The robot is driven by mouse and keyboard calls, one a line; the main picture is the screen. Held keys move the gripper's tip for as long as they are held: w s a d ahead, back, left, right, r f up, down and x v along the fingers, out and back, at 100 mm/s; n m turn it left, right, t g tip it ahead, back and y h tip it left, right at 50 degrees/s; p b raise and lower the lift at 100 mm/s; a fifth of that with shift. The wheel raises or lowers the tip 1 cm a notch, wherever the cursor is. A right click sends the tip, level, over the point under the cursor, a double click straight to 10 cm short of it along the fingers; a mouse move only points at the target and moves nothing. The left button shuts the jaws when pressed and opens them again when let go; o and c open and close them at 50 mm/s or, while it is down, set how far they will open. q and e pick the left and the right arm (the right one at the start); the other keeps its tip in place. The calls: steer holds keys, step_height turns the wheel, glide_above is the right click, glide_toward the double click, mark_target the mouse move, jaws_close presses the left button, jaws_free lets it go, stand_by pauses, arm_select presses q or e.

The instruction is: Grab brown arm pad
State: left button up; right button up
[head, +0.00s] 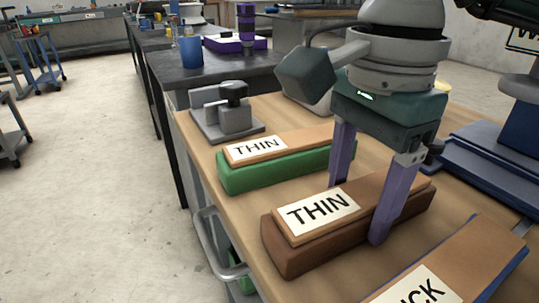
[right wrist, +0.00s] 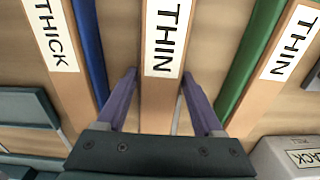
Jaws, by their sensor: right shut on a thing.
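The brown arm pad (head: 290,252) lies on the wooden bench top, with a tan top plate and a white label reading THIN. My right gripper (head: 357,212) comes down over it from above. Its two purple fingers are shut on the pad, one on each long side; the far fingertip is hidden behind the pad. In the right wrist view the pad (right wrist: 161,105) runs between the fingers of the gripper (right wrist: 158,75), with its THIN label beyond them. My left gripper is not in view.
A green pad (head: 285,172) labelled THIN lies parallel behind the brown one. A blue pad (head: 480,262) labelled THICK (right wrist: 50,35) lies on the other side. A grey fixture (head: 228,120) stands at the bench's far left corner. Bench (head: 345,285) shows bare between pads.

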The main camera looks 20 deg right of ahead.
steer(key=c, duration=0.6)
steer(key=shift+c, duration=0.2)
